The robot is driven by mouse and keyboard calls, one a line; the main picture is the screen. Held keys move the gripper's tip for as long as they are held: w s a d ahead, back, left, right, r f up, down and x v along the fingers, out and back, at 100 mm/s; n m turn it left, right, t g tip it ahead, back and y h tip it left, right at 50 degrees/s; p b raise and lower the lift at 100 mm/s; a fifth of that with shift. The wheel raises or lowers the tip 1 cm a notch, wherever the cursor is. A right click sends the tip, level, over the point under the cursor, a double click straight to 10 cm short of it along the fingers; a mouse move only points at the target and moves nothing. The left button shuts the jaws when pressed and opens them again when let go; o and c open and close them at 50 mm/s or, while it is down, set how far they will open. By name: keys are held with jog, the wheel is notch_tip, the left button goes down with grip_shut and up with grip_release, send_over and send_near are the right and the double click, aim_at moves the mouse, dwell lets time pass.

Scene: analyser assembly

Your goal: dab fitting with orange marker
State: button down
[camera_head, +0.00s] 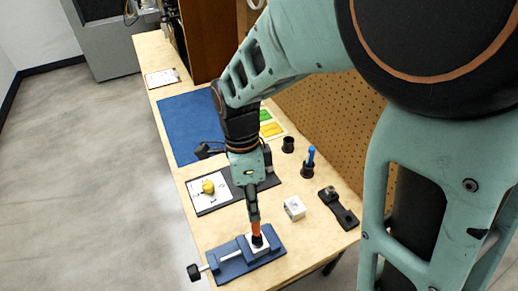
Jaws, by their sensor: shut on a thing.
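My gripper (253,213) points straight down over the blue vise (238,264) at the table's front. It is shut on the orange marker (256,229), held upright between the fingers. The marker's lower end is dark and meets the top of a white block (262,250) clamped in the vise. The fitting cannot be made out separately from the block and the dark marker end. I cannot tell whether the tip touches or hovers just above.
A white cube (294,208) and a black fixture (346,216) lie right of the vise. A black holder (307,172) has a blue marker (311,154); a black cup (288,145) stands behind. A yellow part (208,187) sits on a white sheet (203,202). A blue mat (186,127) is behind.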

notch_tip(320, 180, up, 7)
jog(key=p, duration=0.6)
jog(key=shift+w+f, duration=0.1)
dwell(0.6)
